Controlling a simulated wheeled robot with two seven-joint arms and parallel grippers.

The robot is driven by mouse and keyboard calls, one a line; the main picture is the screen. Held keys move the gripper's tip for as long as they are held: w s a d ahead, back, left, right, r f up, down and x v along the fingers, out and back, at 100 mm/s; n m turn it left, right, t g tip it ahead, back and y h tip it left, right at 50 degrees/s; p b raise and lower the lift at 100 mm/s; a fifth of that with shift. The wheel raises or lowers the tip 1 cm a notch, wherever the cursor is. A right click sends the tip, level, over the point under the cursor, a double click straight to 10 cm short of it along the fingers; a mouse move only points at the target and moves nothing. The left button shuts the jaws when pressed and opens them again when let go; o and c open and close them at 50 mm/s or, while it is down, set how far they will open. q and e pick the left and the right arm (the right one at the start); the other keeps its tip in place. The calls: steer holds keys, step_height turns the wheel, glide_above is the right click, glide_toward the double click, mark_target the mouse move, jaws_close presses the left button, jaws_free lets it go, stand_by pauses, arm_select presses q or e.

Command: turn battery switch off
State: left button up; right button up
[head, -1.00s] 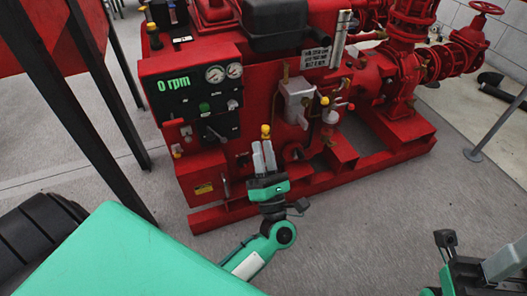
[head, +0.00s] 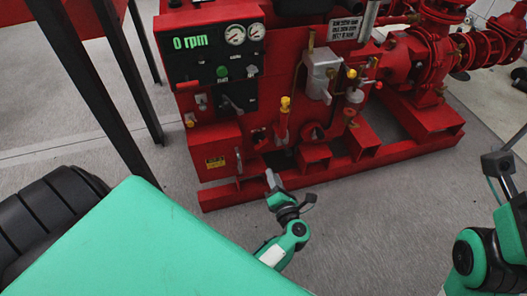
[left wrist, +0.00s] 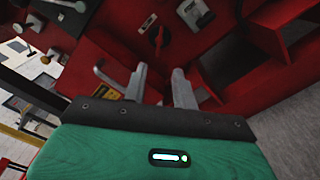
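A red rotary knob on a dark round plate (left wrist: 156,36), which looks like the battery switch, is at the top middle of the left wrist view. It also shows, small, on the red pumpset's lower front in the head view (head: 258,138). Its exact setting is too small to read. My left gripper (left wrist: 160,78) is open and empty, its two fingers apart and pointing toward the knob without touching it. In the head view, the left gripper (head: 272,181) is below and in front of the knob. My right arm's end (head: 497,164) is at the right edge; its fingers are unclear.
The red pumpset has a control panel (head: 208,65) reading 0 rpm, with gauges and a black lever (head: 232,104). A red box with a yellow label (head: 215,162) is left of the knob. A red base rail (head: 330,182) runs along the floor. The grey floor in front is clear.

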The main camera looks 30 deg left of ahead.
mark_target(261, 145)
arm_select(q)
steer(key=b+x, duration=0.3)
steer(key=x, duration=0.9)
steer(key=shift+w+a+b, duration=0.15)
steer(key=shift+w+b, duration=0.05)
steer(key=shift+b, duration=0.2)
jaws_close()
